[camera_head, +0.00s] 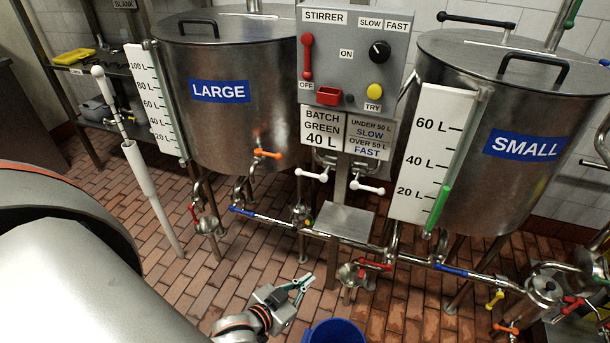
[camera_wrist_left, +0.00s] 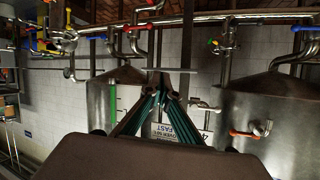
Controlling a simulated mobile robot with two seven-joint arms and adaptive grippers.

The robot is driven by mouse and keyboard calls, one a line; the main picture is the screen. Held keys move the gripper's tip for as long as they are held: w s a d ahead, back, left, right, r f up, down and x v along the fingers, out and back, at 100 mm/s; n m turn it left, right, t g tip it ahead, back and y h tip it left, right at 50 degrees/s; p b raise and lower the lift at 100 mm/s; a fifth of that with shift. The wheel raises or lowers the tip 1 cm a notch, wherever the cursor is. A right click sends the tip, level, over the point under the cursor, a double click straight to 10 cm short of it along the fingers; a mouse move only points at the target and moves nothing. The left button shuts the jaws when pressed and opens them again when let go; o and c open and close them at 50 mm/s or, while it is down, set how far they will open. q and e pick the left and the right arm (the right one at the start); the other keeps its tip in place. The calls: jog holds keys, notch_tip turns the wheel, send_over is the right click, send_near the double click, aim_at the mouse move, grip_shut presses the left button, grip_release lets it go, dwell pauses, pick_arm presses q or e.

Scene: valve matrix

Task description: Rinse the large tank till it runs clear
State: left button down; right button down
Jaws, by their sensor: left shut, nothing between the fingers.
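The large tank (camera_head: 225,120) is a steel drum with a blue LARGE label, a lid and a scale board (camera_head: 155,100) at its left. An orange-handled valve (camera_head: 267,154) sits on its lower front, and a red-handled valve (camera_head: 193,213) and a blue-handled valve (camera_head: 242,211) are on the pipes below. My left gripper (camera_head: 303,286) is shut and empty, low in front of the pipework and apart from it. Its fingers (camera_wrist_left: 172,92) show in the left wrist view, where the large tank (camera_wrist_left: 270,120) appears at right, upside down. The tank's contents are hidden. My right gripper is out of view.
The small tank (camera_head: 510,130) stands at right, its gauge (camera_head: 440,200) green near 20 L. Between the tanks is the stirrer panel (camera_head: 352,60) and white-handled valves (camera_head: 368,188). A blue bucket (camera_head: 335,333) is at the bottom edge.

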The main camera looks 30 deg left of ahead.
pick_arm(q)
jog(key=w+a+r+n+t+y+b, duration=0.1)
jog(key=w+a+r+n+t+y, duration=0.4)
jog(key=w+a+r, duration=0.9)
jog(key=shift+w+a+r+n+t+y, duration=0.3)
jog(key=shift+w+a+y, duration=0.2)
jog(key=shift+w, duration=0.6)
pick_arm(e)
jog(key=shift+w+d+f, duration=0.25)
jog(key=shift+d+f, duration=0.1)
pick_arm(q)
jog(key=r+b, duration=0.1)
send_over(305, 174)
jog(key=f, duration=0.1)
jog(key=s+f, duration=0.1)
jog(key=f+b, duration=0.1)
jog(key=shift+s+d+f, duration=0.2)
jog(key=shift+d+f, duration=0.1)
jog(key=shift+d, duration=0.1)
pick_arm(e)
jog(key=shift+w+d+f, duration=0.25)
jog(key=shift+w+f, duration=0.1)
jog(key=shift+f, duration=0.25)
